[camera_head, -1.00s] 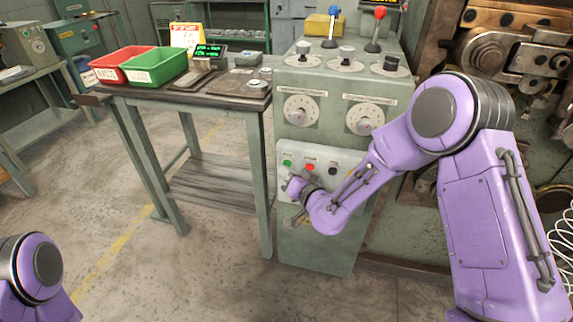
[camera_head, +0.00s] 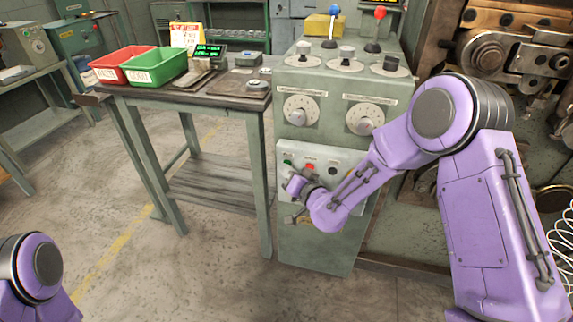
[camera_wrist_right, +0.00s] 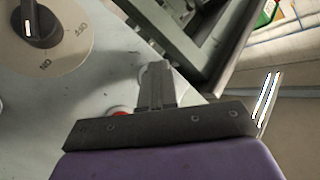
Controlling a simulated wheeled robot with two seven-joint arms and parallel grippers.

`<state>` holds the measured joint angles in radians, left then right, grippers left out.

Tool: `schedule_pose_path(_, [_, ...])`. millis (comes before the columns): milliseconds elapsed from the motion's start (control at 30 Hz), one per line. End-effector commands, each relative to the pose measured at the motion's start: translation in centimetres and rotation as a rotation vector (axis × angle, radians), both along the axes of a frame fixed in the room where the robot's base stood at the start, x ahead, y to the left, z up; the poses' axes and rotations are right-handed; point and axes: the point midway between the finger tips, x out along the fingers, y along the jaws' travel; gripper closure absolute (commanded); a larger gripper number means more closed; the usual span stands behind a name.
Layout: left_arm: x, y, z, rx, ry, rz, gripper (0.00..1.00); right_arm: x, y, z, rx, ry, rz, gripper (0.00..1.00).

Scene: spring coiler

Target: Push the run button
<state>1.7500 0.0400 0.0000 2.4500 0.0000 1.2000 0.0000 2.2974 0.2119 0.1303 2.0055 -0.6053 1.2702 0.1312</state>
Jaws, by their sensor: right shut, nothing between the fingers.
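The machine's control panel (camera_head: 322,158) carries a green button (camera_head: 288,162), a red button (camera_head: 310,167) and a black button (camera_head: 333,171) in a row. No lettering by them is readable. My right gripper (camera_head: 289,178) is just below the green button; whether it touches the button I cannot tell. In the right wrist view its fingers (camera_wrist_right: 156,72) are together and empty, close over the grey panel face. A sliver of the red button (camera_wrist_right: 120,112) shows beside the finger base; the green one is hidden there. My left gripper is out of view.
Two dials (camera_head: 301,110) sit above the buttons, and levers and knobs stand on the cabinet top. A side table (camera_head: 185,97) with red and green bins is at left. Spring-coiling machinery (camera_head: 500,55) is at right. The floor between is clear.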

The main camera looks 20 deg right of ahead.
Motion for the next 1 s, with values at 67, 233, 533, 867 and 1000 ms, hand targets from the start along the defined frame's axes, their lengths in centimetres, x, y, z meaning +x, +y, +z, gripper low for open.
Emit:
schedule_pose_path(67, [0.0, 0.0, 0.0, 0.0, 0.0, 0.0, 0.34, -0.2, 0.2, 0.0, 0.0, 0.0, 0.0, 1.0])
schedule_pose_path(233, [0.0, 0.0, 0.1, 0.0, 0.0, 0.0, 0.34, -1.0, 0.7, 0.0, -0.001, 0.001, 0.001, 1.0])
schedule_pose_path(533, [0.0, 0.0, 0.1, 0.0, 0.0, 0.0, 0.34, -1.2, 0.8, 0.0, 0.0, 0.0, 0.0, 1.0])
schedule_pose_path(867, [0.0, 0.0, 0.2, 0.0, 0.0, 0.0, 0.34, -3.4, 2.3, 0.0, -0.001, 0.001, 0.002, 1.0])
schedule_pose_path(1000, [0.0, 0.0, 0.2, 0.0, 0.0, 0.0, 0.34, -4.6, 3.2, 0.0, 0.001, 0.0, 0.001, 1.0])
